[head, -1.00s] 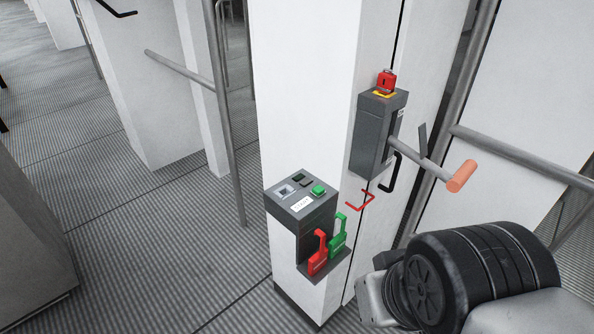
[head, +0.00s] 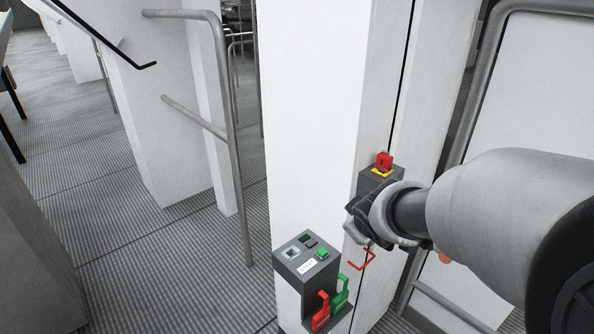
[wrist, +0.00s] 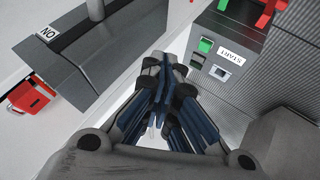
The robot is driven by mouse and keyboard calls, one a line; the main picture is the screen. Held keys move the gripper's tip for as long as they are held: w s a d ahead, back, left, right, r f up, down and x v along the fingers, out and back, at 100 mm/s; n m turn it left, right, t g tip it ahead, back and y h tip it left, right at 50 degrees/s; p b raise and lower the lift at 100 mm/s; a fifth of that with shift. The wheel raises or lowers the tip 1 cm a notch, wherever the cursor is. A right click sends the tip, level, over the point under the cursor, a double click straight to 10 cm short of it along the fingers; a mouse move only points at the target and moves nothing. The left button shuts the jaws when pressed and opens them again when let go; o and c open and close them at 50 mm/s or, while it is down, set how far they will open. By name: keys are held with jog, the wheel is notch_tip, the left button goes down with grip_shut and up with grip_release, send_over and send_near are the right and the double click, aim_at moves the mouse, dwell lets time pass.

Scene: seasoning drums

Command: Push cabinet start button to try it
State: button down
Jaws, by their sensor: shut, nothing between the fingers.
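The green start button (head: 322,253) sits on top of a grey control box (head: 290,268) on the white cabinet's front. In the wrist view the green button (wrist: 206,45) lies right of the fingers, beside a white START label (wrist: 233,57). My gripper (head: 351,226) is shut and empty. In the head view it is above and right of the control box, in front of the grey switch box (head: 377,177). In the wrist view its closed fingers (wrist: 160,72) are apart from the button and point between the two boxes.
A red knob (head: 384,160) on a yellow plate tops the switch box. A red bracket (head: 362,260) juts from the cabinet. A grey rail (head: 228,120) stands left; floor there is open.

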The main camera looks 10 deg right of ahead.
aim_at(320, 252)
jog(key=w+a+f+n+y+p, duration=0.4)
jog(key=w+a+f+n+p, duration=0.1)
jog(key=w, duration=0.4)
jog(key=shift+a+f+n, duration=0.15)
jog(key=shift+a+n, duration=0.25)
jog(key=shift+a, duration=0.25)
jog(key=shift+f, duration=0.1)
notch_tip(320, 252, down, 9)
jog(key=b, duration=0.8)
jog(key=shift+r+b, duration=0.2)
jog(key=shift+b, duration=0.1)
jog(key=shift+f+b, duration=0.3)
jog(key=shift+f, duration=0.1)
